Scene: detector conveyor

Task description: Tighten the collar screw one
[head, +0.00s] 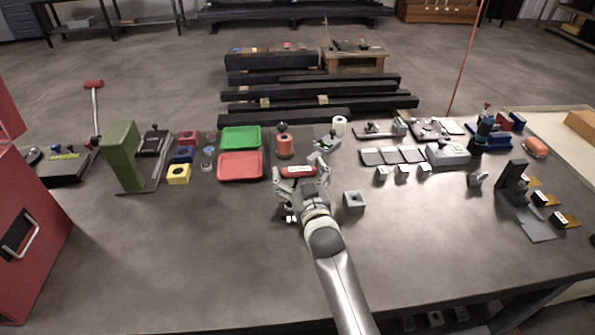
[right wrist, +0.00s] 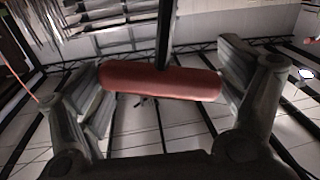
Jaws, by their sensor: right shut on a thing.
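My right gripper (head: 300,173) is over the middle of the bench, shut on the red handle (head: 298,171) of a tool. In the right wrist view the red handle (right wrist: 160,81) lies crosswise between the two finger pads. A thin dark shaft (right wrist: 165,35) runs from the handle's middle, like a T-handle key; its tip is out of that view. A grey block with a dark hole (head: 354,201) stands on the bench just right of the gripper. I cannot tell which part is the collar or where screw one is. My left gripper is not in view.
A green tray (head: 240,130) and a red tray (head: 220,166) lie left of the gripper. A green press-like stand (head: 122,155) stands further left, a black fixture (head: 513,182) at right. Several small grey blocks sit right of centre. The front of the bench (head: 190,270) is clear.

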